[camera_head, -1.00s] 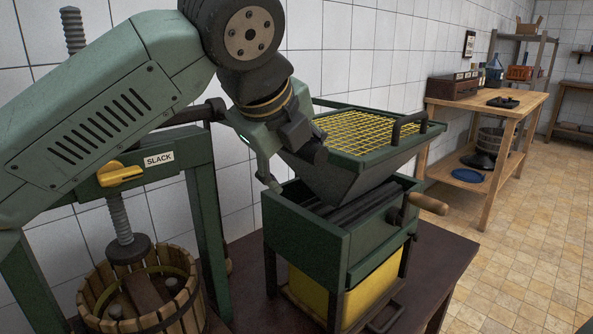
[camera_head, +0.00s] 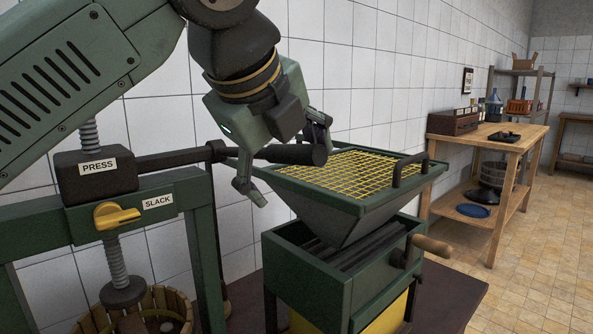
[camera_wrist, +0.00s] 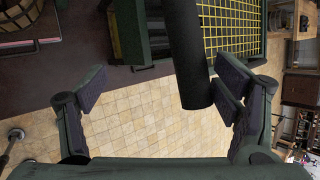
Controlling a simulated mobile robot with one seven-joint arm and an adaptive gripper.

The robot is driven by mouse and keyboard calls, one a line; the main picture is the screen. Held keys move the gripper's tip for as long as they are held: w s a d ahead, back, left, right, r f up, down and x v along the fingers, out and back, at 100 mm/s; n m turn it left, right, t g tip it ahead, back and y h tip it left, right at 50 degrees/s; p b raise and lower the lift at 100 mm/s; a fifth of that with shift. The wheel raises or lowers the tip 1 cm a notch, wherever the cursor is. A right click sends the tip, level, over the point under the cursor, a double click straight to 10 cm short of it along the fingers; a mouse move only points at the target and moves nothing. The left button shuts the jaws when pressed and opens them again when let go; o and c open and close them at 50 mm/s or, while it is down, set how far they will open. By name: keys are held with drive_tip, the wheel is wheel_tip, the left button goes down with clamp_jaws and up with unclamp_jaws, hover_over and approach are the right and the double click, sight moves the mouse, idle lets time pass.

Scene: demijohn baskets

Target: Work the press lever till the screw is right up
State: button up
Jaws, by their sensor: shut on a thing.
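The press lever (camera_head: 215,156) is a dark bar running right from the press head (camera_head: 95,175), which is labelled PRESS. In the wrist view the lever end (camera_wrist: 192,60) lies between the fingers, against the right finger's pad, with a gap to the left finger. The threaded screw (camera_head: 113,258) passes down through the green beam to a dark round plate (camera_head: 122,292) at the wooden basket (camera_head: 177,305). The screw's top is hidden. A yellow catch (camera_head: 116,216) sits beside the SLACK label.
A green crusher with a yellow-mesh hopper (camera_head: 345,205) stands just right of and below my gripper. Its crank handle (camera_head: 432,246) sticks out right. The tiled wall (camera_head: 330,40) is close behind. A wooden table (camera_head: 515,150) stands farther back, with open floor beside it.

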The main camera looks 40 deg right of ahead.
drive_tip(key=shift+o, duration=0.6)
drive_tip(key=shift+s+a+r+p, duration=0.1)
drive_tip(key=shift+a+r+p, duration=0.55)
drive_tip(key=shift+r, duration=0.2)
drive_tip(key=shift+a+r+p, duration=0.55)
drive_tip(key=shift+r+p, duration=0.1)
drive_tip(key=shift+r, duration=0.2)
drive_tip(key=shift+a+r+p, duration=0.25)
drive_tip(key=shift+r+p, duration=0.15)
drive_tip(key=shift+r, duration=0.05)
drive_tip(key=shift+c, duration=0.4)
drive_tip(key=a, duration=0.1)
drive_tip(key=a+r, duration=0.1)
drive_tip(key=s+a+r, duration=0.1)
drive_tip(key=a, duration=0.1)
drive_tip(key=shift+a+r+p, duration=0.1)
drive_tip(key=shift+r+p, duration=0.1)
drive_tip(key=shift+p, duration=0.15)
drive_tip(key=c, duration=0.4)
drive_tip(key=shift+w+a+r+p, duration=0.1)
drive_tip(key=shift+a+r+p, duration=0.15)
drive_tip(key=shift+r+p, duration=0.4)
drive_tip(key=shift+s+a+r+p, duration=0.1)
drive_tip(key=shift+a+r+p, duration=0.2)
drive_tip(key=shift+r+p, duration=0.35)
drive_tip(key=shift+w+a+r+p, duration=0.1)
drive_tip(key=shift+a+r+p, duration=0.15)
drive_tip(key=shift+r+p, duration=0.4)
